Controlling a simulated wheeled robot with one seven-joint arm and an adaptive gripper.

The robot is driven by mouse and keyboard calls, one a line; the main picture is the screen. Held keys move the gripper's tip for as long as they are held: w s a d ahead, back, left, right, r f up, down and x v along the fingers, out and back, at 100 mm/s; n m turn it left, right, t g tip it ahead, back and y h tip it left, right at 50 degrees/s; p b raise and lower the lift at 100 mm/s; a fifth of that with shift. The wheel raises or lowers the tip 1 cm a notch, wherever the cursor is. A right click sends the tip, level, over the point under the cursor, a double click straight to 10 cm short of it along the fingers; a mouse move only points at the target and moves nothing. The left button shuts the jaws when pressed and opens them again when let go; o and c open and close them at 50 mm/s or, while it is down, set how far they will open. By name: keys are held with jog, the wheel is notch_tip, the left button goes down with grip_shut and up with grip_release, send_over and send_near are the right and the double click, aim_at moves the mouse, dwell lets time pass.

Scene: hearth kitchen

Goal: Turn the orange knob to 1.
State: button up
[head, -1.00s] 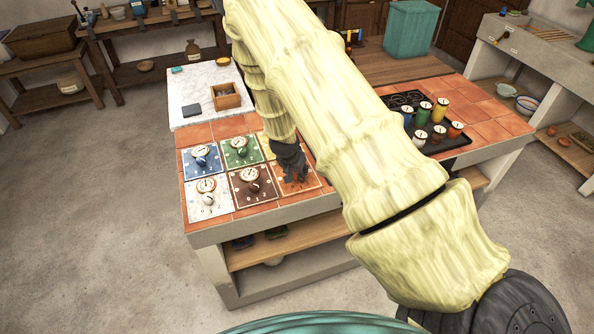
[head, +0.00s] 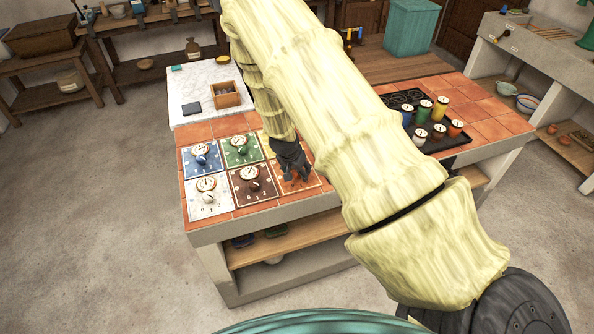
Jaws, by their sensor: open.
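The orange plate (head: 311,183) with the orange knob lies at the front right of a group of coloured knob plates on the tiled counter. My gripper (head: 294,176) is open and points down over this plate. It hides the orange knob and most of its dial, so I cannot tell where the knob points or whether the fingers touch it.
Beside it are the brown plate (head: 270,197), white plate (head: 195,213), blue plate (head: 188,169) and green plate (head: 230,161); a yellow plate is mostly hidden behind my arm. A black tray (head: 462,141) with several coloured canisters stands right. A wooden box (head: 227,99) sits behind.

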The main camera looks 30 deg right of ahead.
jog(key=v, duration=1.1)
jog(key=shift+r, duration=0.35)
jog(key=shift+s+a+f, duration=0.1)
